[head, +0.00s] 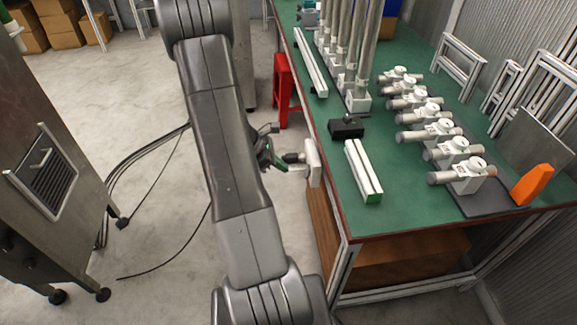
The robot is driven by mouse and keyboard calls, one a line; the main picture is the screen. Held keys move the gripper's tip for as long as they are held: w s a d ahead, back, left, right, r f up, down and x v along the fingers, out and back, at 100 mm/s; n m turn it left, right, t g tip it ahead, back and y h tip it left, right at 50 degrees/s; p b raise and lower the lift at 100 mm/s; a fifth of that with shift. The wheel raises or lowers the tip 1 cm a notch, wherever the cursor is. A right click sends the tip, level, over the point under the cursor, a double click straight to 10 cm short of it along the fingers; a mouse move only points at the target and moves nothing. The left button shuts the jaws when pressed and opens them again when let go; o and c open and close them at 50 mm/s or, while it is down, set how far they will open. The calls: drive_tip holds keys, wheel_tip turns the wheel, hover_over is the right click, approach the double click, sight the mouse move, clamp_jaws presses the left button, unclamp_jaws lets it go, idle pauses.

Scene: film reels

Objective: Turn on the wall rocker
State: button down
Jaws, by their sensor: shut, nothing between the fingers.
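No wall rocker can be made out in the head view. My dark grey arm runs down the middle of the picture and covers what lies behind it. Beside the arm, my gripper (293,158) shows only in part, small, as dark and green pieces, and appears shut and empty. A pale upright plate (313,163) is right at its tip, by the left edge of the green table. I cannot tell whether this plate belongs to the gripper or is a separate thing.
The green table (400,180) holds a black box (346,128), a white rail block (363,171), several white holders with cylinders and an orange wedge (532,184). A metal cabinet (50,150) stands at left. Cables lie on the otherwise clear floor between.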

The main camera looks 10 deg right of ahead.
drive_tip(key=p+v, duration=0.1)
drive_tip(key=v, duration=0.7)
drive_tip(key=shift+d+r, duration=0.35)
drive_tip(key=shift+r, duration=0.05)
drive_tip(key=shift+s+f, duration=0.1)
drive_tip(key=f+b, duration=0.1)
drive_tip(key=b, duration=0.2)
drive_tip(key=shift+a+f+y+b, duration=0.2)
drive_tip(key=shift+y+b, duration=0.1)
drive_tip(key=shift+y, duration=0.1)
